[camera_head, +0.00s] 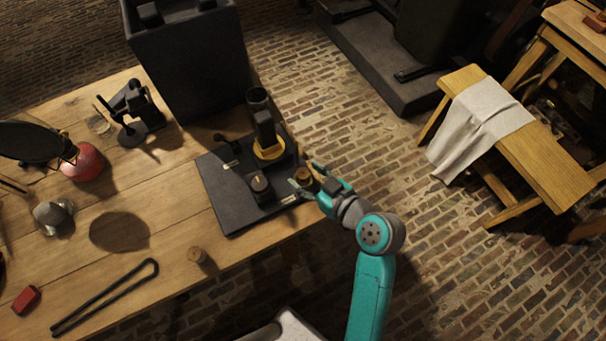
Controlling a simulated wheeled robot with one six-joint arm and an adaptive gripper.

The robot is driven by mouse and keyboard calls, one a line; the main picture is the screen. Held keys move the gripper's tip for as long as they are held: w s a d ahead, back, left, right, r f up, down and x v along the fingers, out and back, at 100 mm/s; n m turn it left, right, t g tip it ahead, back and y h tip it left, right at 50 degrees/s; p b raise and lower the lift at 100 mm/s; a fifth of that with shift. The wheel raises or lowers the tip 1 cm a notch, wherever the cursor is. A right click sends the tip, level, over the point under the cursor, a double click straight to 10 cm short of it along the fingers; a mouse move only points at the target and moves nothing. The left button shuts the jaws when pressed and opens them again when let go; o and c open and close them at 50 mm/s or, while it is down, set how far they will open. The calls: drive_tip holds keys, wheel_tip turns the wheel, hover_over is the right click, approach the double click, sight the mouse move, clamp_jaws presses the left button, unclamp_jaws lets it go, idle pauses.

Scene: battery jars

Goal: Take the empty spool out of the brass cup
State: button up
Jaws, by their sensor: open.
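My gripper (308,178) is open at the right edge of a black board (222,200), with its fingers on either side of a small brown, round-topped piece (303,175). I cannot tell whether this piece is the spool, the brass cup or both, or whether the fingers touch it. A yellow, brass-coloured round base (268,151) with a tall black part rising from it stands on the board. A short dark round jar (260,187) with a brownish top stands nearer the front. A small wooden cylinder (197,254) stands on the table by its front edge.
The wooden table (170,220) ends just right of the board, with brick floor beyond. A tall black box (190,60) stands behind the board. Black tongs (105,298), a red block (26,299) and a black stand (131,112) are to the left. A cloth-draped bench (545,150) is at right.

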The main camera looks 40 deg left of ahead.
drive_tip(key=shift+x, duration=0.9)
drive_tip(key=c, duration=1)
drive_tip(key=shift+c, duration=0.2)
